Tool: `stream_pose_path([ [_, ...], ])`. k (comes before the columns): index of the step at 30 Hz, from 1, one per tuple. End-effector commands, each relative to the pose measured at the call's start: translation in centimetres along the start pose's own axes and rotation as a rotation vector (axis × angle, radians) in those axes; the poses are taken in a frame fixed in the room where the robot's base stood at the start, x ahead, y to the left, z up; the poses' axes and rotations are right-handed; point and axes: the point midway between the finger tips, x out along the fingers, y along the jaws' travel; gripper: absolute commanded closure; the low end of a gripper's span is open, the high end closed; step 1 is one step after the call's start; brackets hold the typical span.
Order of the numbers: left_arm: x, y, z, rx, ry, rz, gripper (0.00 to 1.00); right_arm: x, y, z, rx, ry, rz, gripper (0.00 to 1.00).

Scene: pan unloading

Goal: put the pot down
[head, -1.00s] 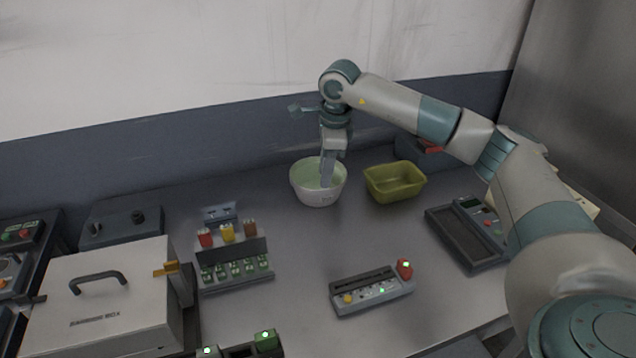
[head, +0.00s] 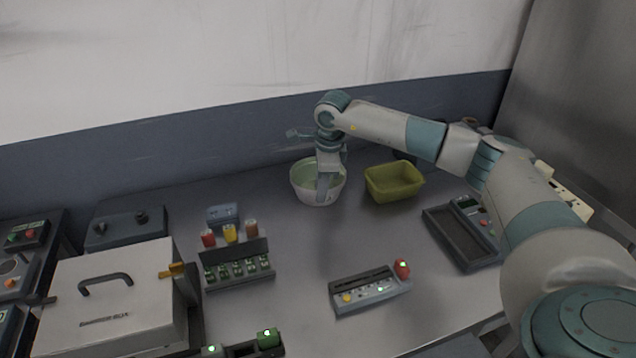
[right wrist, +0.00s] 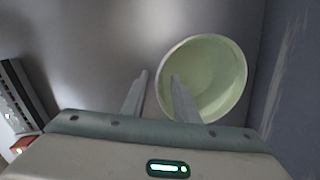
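The pot seems to be the round white bowl-like vessel (head: 303,190) with a pale green inside. It stands upright on the table at the back middle in the head view. It also shows in the right wrist view (right wrist: 222,75), upper right. My right gripper (head: 323,200) points down at the pot in the head view. In the right wrist view my right gripper (right wrist: 159,76) has its fingers apart, with the pot's near rim between them. One finger overlaps the pot's inside and the other is outside. Contact with the wall cannot be told. My left gripper is not in view.
A yellow-green tub (head: 394,184) stands just right of the pot. A rack with coloured bottles (head: 236,262), a button panel (head: 369,291), a scale-like device (head: 461,235) and a lidded box (head: 110,305) stand around. The table middle (head: 320,245) is clear.

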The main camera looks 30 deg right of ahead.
Motion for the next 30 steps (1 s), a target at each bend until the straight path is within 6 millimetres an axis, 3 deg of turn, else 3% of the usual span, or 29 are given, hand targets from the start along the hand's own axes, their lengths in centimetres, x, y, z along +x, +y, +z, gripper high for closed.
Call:
stream_pose_path([
  [1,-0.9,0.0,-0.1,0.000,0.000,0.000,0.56,0.2,-0.1,0.1,0.000,0.001,0.003,0.73],
  [8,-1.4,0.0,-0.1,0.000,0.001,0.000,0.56,2.5,-0.1,0.1,0.000,0.000,0.000,0.73],
  [22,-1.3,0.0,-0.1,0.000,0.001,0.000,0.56,2.7,-0.1,0.0,0.000,0.000,0.000,0.73],
  [26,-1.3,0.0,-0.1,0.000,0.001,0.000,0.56,2.7,-0.1,0.0,0.000,0.000,0.000,1.00],
  [30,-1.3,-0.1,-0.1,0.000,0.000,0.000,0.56,2.7,0.0,0.0,-0.001,0.000,0.001,1.00],
])
